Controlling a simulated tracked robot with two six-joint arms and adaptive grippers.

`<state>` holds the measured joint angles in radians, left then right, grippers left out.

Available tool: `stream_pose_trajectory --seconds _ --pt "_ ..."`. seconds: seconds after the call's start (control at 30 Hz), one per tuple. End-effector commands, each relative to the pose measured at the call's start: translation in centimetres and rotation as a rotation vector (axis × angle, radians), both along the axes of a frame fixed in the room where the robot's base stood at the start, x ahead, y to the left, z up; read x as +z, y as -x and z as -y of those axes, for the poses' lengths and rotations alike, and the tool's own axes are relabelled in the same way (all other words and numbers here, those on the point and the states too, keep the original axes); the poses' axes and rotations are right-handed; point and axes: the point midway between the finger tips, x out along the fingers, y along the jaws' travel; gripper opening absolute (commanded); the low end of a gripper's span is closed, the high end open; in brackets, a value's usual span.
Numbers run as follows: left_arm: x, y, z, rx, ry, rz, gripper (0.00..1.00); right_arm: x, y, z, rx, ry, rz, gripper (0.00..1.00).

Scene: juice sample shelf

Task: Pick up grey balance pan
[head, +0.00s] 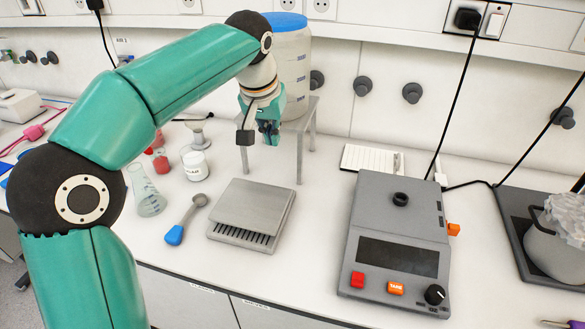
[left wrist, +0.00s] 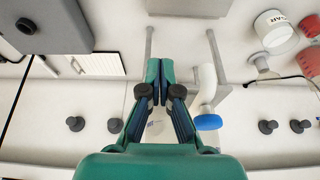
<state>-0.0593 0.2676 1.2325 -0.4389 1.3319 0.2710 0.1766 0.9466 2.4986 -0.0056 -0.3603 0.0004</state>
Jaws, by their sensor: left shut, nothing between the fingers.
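A flat grey square plate, which looks like the balance pan (head: 256,205), lies on a slotted grey tray (head: 240,235) on the bench. The grey balance (head: 395,240) stands to its right with a bare black post on top. My left gripper (head: 268,135) is above and behind the plate, pointing down in front of the metal stand, and apart from the plate. In the left wrist view its fingers (left wrist: 160,72) are together with nothing between them. My right gripper is in neither view.
A big container with a blue lid (head: 287,22) stands on a metal stand (head: 307,130) behind. A blue-handled scoop (head: 186,218), flask (head: 146,190) and white jar (head: 195,164) stand left of the plate. A notebook (head: 371,159) lies behind the balance; a pot (head: 555,245) is at right.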

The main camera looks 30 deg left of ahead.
Motion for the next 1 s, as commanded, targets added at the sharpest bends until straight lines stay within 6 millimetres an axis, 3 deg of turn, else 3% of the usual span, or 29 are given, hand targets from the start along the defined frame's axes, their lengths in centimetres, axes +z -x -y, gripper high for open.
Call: stream_pose_trajectory --seconds 0.27,1.0 --pt "-2.1 -0.5 -0.5 0.009 -0.001 -0.003 0.00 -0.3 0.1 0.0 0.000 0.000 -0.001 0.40" --pt "-16.3 -5.4 -1.5 0.004 0.001 -0.005 0.00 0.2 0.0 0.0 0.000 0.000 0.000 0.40"
